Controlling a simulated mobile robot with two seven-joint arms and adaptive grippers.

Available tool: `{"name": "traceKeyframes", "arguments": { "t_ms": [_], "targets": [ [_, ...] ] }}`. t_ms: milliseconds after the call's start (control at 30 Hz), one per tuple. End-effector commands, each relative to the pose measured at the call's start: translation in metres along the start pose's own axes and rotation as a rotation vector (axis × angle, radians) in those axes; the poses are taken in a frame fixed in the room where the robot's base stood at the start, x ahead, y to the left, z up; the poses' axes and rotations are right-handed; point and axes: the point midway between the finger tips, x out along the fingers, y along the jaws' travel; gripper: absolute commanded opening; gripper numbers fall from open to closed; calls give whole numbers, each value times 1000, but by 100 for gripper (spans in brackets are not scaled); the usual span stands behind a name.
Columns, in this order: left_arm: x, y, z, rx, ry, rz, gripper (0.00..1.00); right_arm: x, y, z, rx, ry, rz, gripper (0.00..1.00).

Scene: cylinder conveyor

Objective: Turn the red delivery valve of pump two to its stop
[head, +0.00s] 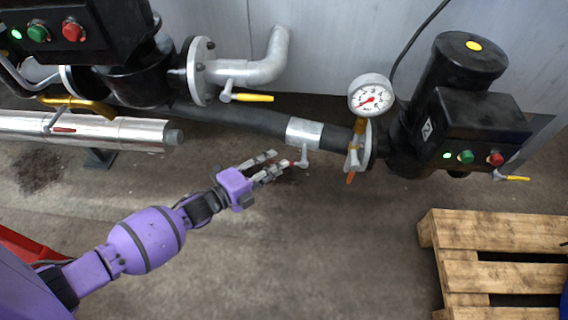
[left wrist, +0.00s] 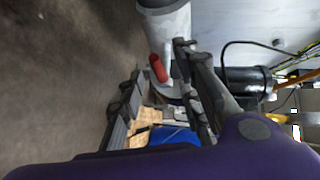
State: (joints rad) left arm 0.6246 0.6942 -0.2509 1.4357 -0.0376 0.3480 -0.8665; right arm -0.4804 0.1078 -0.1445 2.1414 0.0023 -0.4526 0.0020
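Pump two (head: 455,115) is the black machine at the right, with a sideways 2 on its plate. The red valve handle (head: 291,163) shows as a small red bit below the silver collar (head: 304,132) on the black pipe leading to the pump. In the left wrist view, the red handle (left wrist: 157,68) appears between my fingertips, beside a grey pipe (left wrist: 168,30). My left gripper (head: 278,162) is open at the handle, its fingers partly covering it. I cannot tell whether they touch it. My right gripper is not in view.
A pressure gauge (head: 370,95) and an orange lever (head: 351,177) are right of the valve. A yellow-handled valve (head: 252,97) is behind. Another red handle (head: 63,130) is on the silver pipe at left. A wooden pallet (head: 500,250) lies front right; the middle floor is clear.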

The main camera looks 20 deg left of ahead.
Motion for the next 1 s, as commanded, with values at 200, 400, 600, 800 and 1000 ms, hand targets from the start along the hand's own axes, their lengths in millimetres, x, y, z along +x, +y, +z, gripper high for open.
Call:
{"name": "traceKeyframes", "arguments": {
  "t_ms": [200, 400, 600, 800, 1000],
  "targets": [
    [28, 3, 0, -1, -1, 2, 32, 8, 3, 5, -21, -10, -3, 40],
    [35, 1, 0, -2, -1, 1, 32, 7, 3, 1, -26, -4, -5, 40],
    [35, 0, 0, -2, -1, 1, 28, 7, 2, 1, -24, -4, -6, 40],
    [35, 0, 0, -2, -1, 2, 2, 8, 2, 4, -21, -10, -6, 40],
    [34, 1, 0, -2, -1, 2, 0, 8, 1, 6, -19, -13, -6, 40]
  ]
}}
